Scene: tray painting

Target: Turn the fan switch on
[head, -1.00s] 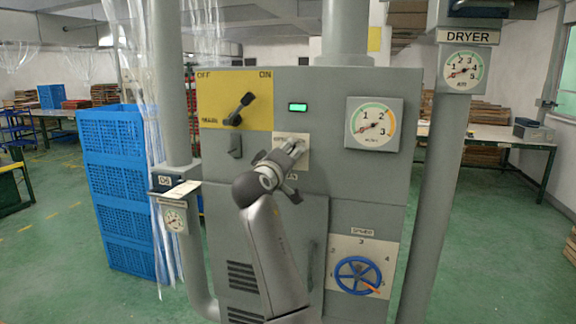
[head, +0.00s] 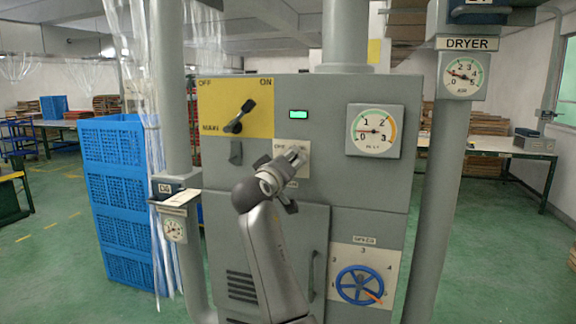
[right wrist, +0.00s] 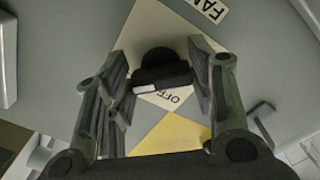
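The fan switch is a black knob (right wrist: 160,70) on a cream plate (right wrist: 145,30) of the grey machine. In the right wrist view its white mark lies just left of the OFF label (right wrist: 180,97). In the head view my right gripper (head: 283,178) is at the switch plate (head: 304,158) and hides the knob. The ON side of the plate is hidden in the wrist view. My left gripper is not in view.
A yellow panel (head: 213,99) with a black lever (head: 238,118) is above left of the switch. A pressure gauge (head: 375,130) and a blue speed wheel (head: 358,285) are to the right. Blue crates (head: 118,205) stand at left. Pipes flank the machine.

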